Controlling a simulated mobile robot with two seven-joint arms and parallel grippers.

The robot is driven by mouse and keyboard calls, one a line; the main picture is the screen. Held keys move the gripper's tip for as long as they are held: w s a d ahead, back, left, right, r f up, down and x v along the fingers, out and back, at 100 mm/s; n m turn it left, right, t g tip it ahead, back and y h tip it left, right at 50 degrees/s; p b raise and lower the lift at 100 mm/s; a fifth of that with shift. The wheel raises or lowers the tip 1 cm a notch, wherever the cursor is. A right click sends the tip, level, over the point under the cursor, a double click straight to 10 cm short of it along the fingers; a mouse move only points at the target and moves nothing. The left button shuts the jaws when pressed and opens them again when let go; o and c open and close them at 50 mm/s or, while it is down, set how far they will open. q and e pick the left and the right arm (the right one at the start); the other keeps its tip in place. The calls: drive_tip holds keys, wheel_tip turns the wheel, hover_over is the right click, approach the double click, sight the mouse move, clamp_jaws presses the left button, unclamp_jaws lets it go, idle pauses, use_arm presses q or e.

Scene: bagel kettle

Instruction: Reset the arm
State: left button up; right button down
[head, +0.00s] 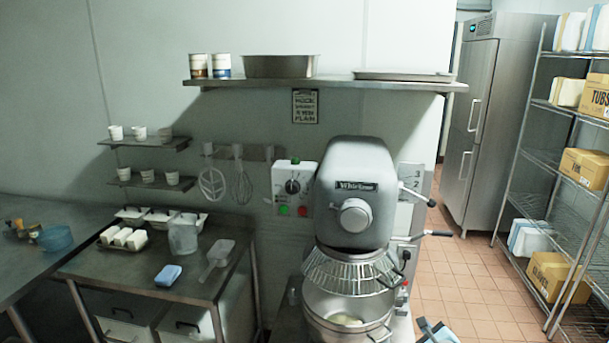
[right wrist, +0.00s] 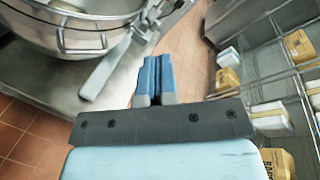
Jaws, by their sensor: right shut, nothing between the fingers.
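My right gripper (right wrist: 154,82) shows in the right wrist view with its two blue fingers pressed together and nothing between them. In the head view my right gripper (head: 432,330) shows at the bottom edge, to the right of the mixer's bowl, partly cut off by the frame. In the right wrist view the fingers are in front of the mixer's base and apart from the metal bowl (right wrist: 75,42). My left gripper is not in view.
A large grey mixer (head: 352,195) with a wire guard and bowl (head: 345,305) stands in the middle. A steel table (head: 205,285) with tubs and a scoop is at left. Wire shelving (head: 535,150) with boxes is at right. Tiled floor (head: 465,270) lies open between.

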drive_tip(key=s+a+f+n+g+y, duration=0.1)
drive_tip(key=s+a+f+n, duration=0.15)
drive_tip(key=s+n, duration=0.4)
drive_tip(key=s+a+f+n+g, duration=0.1)
drive_tip(key=s+a+f+n, duration=0.15)
drive_tip(key=s+n, duration=0.4)
drive_tip(key=s+a+f+n+g+y, duration=0.1)
drive_tip(key=s+a+f+n, duration=0.2)
drive_tip(key=s, duration=0.6)
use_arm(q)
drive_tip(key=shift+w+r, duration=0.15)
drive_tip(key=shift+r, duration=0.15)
use_arm(e)
drive_tip(key=s+a+n, duration=0.2)
drive_tip(key=s+n, duration=0.2)
drive_tip(key=s, duration=0.1)
drive_tip(key=s+a+r+n+g, duration=0.1)
drive_tip(key=s+a+n, duration=0.2)
drive_tip(key=s+n, duration=0.2)
drive_tip(key=s+a+r+n+y, duration=0.1)
drive_tip(key=s+a+n, duration=0.1)
drive_tip(key=s+n, duration=0.2)
drive_tip(key=s, duration=0.3)
drive_tip(key=shift+s+a+n+g, duration=0.2)
drive_tip(key=shift+a+n+g, duration=0.2)
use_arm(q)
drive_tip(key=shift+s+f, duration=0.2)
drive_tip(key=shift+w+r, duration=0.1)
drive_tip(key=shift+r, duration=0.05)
